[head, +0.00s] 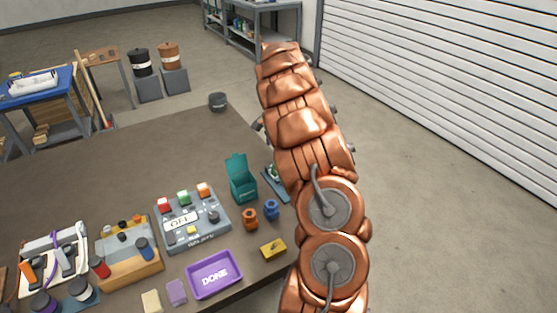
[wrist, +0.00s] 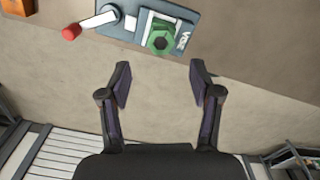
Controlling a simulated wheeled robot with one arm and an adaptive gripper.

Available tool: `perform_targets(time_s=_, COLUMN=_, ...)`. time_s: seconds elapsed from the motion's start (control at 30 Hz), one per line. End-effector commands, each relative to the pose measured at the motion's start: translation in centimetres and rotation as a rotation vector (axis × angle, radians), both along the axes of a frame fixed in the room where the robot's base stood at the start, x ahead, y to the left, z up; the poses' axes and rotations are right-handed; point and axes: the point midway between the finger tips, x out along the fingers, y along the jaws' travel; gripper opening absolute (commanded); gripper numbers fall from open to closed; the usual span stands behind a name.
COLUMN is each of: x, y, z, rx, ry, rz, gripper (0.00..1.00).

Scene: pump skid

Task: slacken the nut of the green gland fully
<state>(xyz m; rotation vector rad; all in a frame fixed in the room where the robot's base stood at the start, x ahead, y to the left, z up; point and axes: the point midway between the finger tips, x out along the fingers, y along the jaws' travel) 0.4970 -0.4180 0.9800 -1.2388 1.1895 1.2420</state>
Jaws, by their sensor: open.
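The green gland's nut (wrist: 160,39), a green hexagonal ring, shows at the top of the wrist view. It sits on a blue-grey plate (wrist: 126,28) that bears white lettering and lies at the table edge. My gripper (wrist: 160,80) is open and empty, its two fingers spread apart, over the floor beyond the table edge in the picture. The nut lies above the gap between the fingers and apart from them. In the head view the plate (head: 276,186) is partly hidden behind my arm, with a small green part on it. My gripper does not show in the head view.
A lever with a red ball (wrist: 71,32) lies at the plate's left side in the wrist view. In the head view a teal open box (head: 241,183), orange (head: 250,219) and blue (head: 271,210) parts and a purple DONE tray (head: 215,275) stand nearby. The table's back is mostly clear.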

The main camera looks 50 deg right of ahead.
Motion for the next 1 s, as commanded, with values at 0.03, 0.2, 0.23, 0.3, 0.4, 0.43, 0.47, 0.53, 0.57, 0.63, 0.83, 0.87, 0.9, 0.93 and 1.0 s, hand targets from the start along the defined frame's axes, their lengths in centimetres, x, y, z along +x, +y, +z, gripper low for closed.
perform_targets(time_s=0.03, x=0.0, y=-0.1, z=-0.2, rx=0.002, ry=0.000, rz=-0.002, gripper=0.64)
perform_targets(time_s=0.2, x=0.0, y=-0.1, z=-1.7, rx=0.000, ry=0.000, rz=-0.002, gripper=0.64)
perform_targets(time_s=0.23, x=0.0, y=-0.1, z=-2.1, rx=0.000, ry=-0.001, rz=-0.003, gripper=0.64)
perform_targets(time_s=0.3, x=0.0, y=-0.1, z=-3.2, rx=0.001, ry=0.001, rz=-0.002, gripper=0.64)
perform_targets(time_s=0.4, x=0.0, y=-0.1, z=-4.7, rx=0.001, ry=-0.001, rz=-0.002, gripper=0.64)
perform_targets(time_s=0.43, x=0.0, y=0.0, z=-5.1, rx=0.001, ry=-0.001, rz=-0.002, gripper=0.64)
perform_targets(time_s=0.47, x=0.0, y=-0.1, z=-5.5, rx=0.001, ry=0.000, rz=-0.002, gripper=0.64)
perform_targets(time_s=0.53, x=0.0, y=0.0, z=-6.3, rx=0.003, ry=0.001, rz=-0.001, gripper=0.64)
perform_targets(time_s=0.57, x=0.0, y=0.0, z=-6.6, rx=0.003, ry=0.001, rz=-0.001, gripper=0.64)
perform_targets(time_s=0.63, x=0.0, y=0.0, z=-7.2, rx=0.003, ry=0.001, rz=-0.001, gripper=0.64)
perform_targets(time_s=0.83, x=0.1, y=0.0, z=-7.8, rx=0.000, ry=-0.001, rz=0.000, gripper=0.64)
perform_targets(time_s=0.87, x=0.1, y=0.0, z=-7.8, rx=0.000, ry=-0.002, rz=-0.001, gripper=0.64)
perform_targets(time_s=0.9, x=0.1, y=0.0, z=-7.8, rx=0.000, ry=-0.002, rz=0.000, gripper=0.64)
perform_targets(time_s=0.93, x=0.1, y=0.0, z=-7.7, rx=0.000, ry=-0.002, rz=0.000, gripper=0.64)
perform_targets(time_s=1.0, x=0.1, y=0.0, z=-7.7, rx=0.000, ry=-0.002, rz=0.000, gripper=0.64)
